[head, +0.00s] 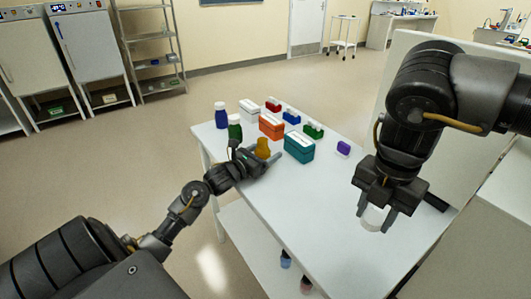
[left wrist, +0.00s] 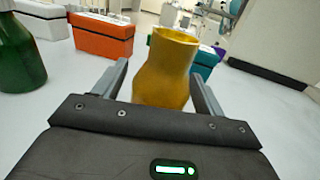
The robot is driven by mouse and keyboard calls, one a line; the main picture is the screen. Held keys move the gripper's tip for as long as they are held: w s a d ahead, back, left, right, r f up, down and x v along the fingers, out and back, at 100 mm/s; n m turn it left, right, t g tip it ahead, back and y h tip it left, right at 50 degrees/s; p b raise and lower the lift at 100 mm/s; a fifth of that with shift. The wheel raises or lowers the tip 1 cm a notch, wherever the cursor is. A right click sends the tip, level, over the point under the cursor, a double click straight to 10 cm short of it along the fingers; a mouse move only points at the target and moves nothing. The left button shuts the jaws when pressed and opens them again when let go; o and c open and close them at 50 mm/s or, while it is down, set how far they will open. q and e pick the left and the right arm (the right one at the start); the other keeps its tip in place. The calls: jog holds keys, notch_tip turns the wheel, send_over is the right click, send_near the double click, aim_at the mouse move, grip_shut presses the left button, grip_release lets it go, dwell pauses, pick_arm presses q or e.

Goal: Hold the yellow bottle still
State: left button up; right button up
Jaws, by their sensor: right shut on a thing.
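The yellow bottle (head: 263,147) stands upright on the white table, its top uncapped. In the left wrist view the bottle (left wrist: 164,75) stands between the two fingers of my left gripper (left wrist: 159,72). The fingers are apart, with a visible gap on the left side of the bottle; contact on the right side is hard to tell. My left gripper (head: 258,163) reaches in low over the table. My right gripper (head: 376,212) is shut on a white cap-like piece (head: 374,217), held above the right part of the table.
A green bottle (head: 235,127) and a blue bottle (head: 221,115) stand left of the yellow one. Orange (head: 271,126), teal (head: 299,147) and white (head: 249,110) boxes stand behind and beside it. The table's (head: 300,215) near part is clear. A pale panel (head: 440,130) rises at right.

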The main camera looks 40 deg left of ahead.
pick_arm(q)
jog(key=shift+r, duration=0.1)
jog(key=shift+r, duration=0.1)
pick_arm(e)
jog(key=shift+r, duration=0.25)
pick_arm(q)
jog(key=s, duration=0.3)
jog(key=s+b, duration=0.1)
jog(key=s, duration=0.6)
jog(key=shift+s+a, duration=0.35)
jog(key=shift+a, duration=0.05)
pick_arm(e)
jog(key=shift+f, duration=0.95)
pick_arm(q)
jog(key=shift+s, duration=0.65)
